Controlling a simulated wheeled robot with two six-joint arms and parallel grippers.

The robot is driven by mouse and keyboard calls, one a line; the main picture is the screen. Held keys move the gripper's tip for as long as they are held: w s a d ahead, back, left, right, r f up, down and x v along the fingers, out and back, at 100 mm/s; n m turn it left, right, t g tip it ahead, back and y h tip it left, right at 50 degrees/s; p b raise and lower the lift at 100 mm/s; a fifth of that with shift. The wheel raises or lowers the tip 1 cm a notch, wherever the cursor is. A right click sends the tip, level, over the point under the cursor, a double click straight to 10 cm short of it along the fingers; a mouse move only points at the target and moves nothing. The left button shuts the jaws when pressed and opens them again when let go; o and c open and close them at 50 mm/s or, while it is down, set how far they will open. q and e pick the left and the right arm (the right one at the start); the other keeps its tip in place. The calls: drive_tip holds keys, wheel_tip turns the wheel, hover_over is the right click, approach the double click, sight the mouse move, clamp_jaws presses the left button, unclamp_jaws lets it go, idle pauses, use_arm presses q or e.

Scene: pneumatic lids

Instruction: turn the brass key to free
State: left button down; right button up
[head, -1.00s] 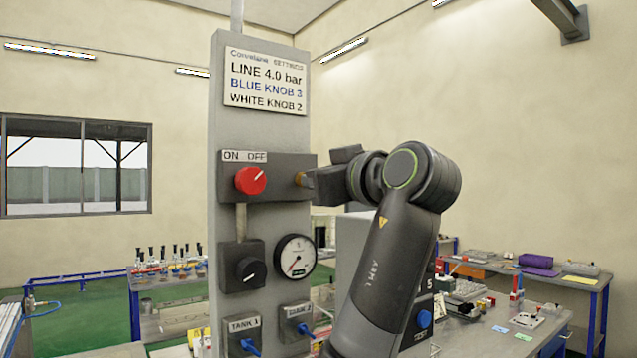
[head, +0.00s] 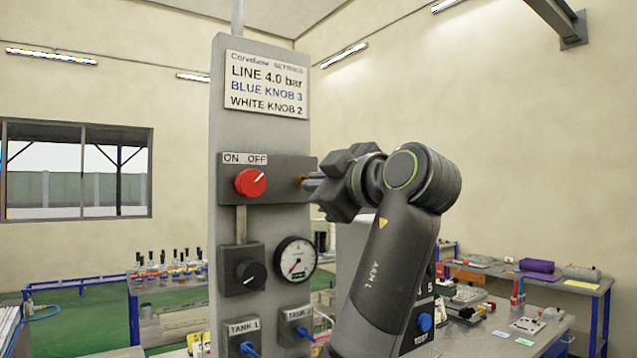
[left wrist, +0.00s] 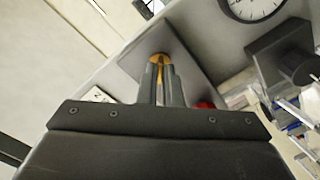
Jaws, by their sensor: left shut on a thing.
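The brass key (head: 300,183) sticks out of the right side of the grey box that carries the red knob (head: 250,182). It also shows in the left wrist view (left wrist: 158,59) as a brass-coloured piece on the box's side face. My left gripper (head: 313,183) is shut on the key, with its fingers pointing at the box. In the left wrist view its two dark fingers (left wrist: 160,78) are close together with the key between their tips. The fingers hide much of the key. The red knob's white mark points up and right, towards OFF. My right gripper is in neither view.
The grey panel (head: 225,120) also bears a dial gauge (head: 295,258), a black knob (head: 243,269), and the TANK 1 valve (head: 244,330) with a blue handle. A bench (head: 500,340) with parts stands at right.

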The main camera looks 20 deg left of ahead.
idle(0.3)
use_arm(q)
drive_tip(key=c, duration=1.6)
unclamp_jaws()
drive_tip(key=shift+w, duration=0.1)
drive_tip(key=b+v, duration=0.5)
drive_tip(key=v, duration=1.2)
drive_tip(key=shift+b, duration=0.3)
drive_tip(key=shift+d+f, duration=0.1)
